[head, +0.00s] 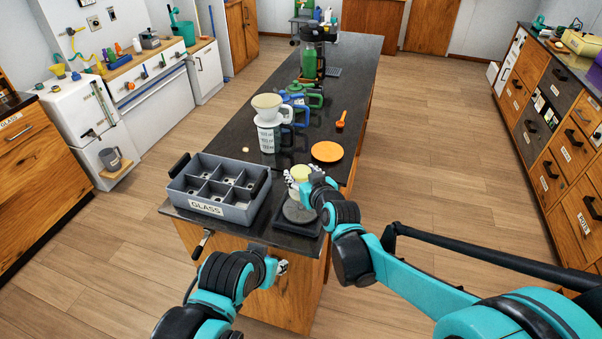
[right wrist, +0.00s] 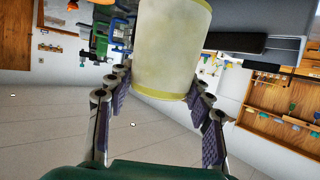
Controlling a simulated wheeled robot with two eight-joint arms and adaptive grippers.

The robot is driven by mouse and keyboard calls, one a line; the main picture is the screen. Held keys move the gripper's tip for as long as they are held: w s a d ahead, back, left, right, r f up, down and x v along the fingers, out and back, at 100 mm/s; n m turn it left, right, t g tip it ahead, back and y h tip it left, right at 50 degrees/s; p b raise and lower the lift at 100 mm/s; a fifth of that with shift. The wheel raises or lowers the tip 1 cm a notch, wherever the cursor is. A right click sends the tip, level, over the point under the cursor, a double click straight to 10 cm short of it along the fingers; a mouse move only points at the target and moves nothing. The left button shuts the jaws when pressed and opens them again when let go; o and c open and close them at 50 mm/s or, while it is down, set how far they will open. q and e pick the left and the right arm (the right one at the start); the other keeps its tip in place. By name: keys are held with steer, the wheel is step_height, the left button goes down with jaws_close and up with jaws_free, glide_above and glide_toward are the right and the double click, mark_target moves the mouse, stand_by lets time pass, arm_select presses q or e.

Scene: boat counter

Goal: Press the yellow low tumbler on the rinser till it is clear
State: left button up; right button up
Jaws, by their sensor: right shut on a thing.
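The yellow low tumbler (head: 300,174) is cloudy and pale, with yellow bands at its ends in the right wrist view (right wrist: 172,45). My right gripper (head: 300,184) is shut on it, with fingers on both sides in the right wrist view (right wrist: 160,92). It is held over the far part of the rinser (head: 299,212), a dark square base with a round grey plate at the counter's near end. The gap between tumbler and rinser cannot be judged. My left gripper (head: 281,267) is low in front of the counter's near end; its fingers are mostly hidden.
A grey divided crate marked GLASS (head: 225,210) stands just left of the rinser. An orange disc (head: 327,151), an orange scoop (head: 341,120) and a white jug with a dripper (head: 268,125) lie or stand beyond. The counter edge is close on the right.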

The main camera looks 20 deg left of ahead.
stand_by(0.4)
steer(key=shift+s+f+b, duration=0.1)
steer(key=shift+f+b, duration=2.6)
steer(key=shift+f, duration=0.45)
steer(key=shift+f+b, duration=0.55)
steer(key=shift+f, duration=0.15)
stand_by(1.5)
steer(key=shift+r+p, duration=3.45)
steer(key=shift+r, duration=1.1)
